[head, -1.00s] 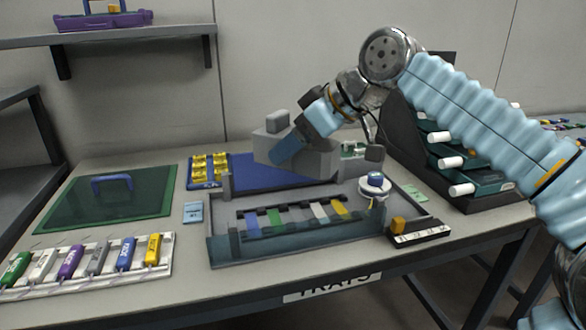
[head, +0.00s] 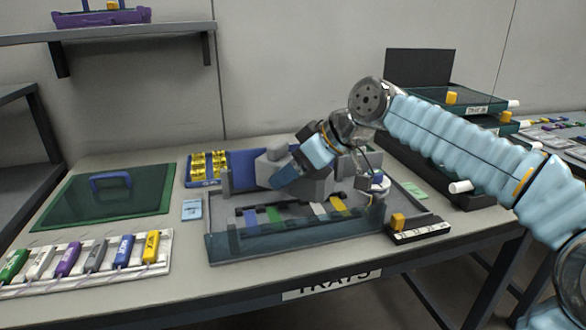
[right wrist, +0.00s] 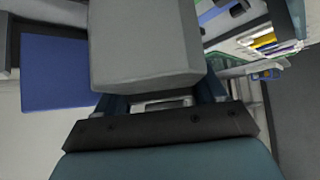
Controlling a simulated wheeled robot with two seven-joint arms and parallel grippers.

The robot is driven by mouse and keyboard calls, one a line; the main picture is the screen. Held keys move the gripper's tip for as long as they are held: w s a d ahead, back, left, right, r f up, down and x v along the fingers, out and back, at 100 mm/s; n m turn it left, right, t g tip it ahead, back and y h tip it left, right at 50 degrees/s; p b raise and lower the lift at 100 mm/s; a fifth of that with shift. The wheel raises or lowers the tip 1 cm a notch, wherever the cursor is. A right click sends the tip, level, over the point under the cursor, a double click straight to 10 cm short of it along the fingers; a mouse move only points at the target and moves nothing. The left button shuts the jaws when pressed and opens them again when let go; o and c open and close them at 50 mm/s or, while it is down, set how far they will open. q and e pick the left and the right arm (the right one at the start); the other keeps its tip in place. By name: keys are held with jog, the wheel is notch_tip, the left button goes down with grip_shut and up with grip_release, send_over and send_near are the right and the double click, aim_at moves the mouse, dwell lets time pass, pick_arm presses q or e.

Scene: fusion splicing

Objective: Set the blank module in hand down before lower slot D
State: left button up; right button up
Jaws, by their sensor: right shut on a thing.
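The tray holds a row of slots with blue, green, white and yellow strips (head: 274,215) in front of the module. I cannot read the slot letters, so lower slot D cannot be picked out. Contact between module and tray is not clear. My left gripper is not in view.
A white round piece (head: 377,184) and a labelled strip (head: 418,234) are at right, near a drawer stand (head: 462,188).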

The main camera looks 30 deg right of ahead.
jog(key=shift+f, duration=0.4)
jog(key=o, duration=1.2)
jog(key=shift+r, duration=0.1)
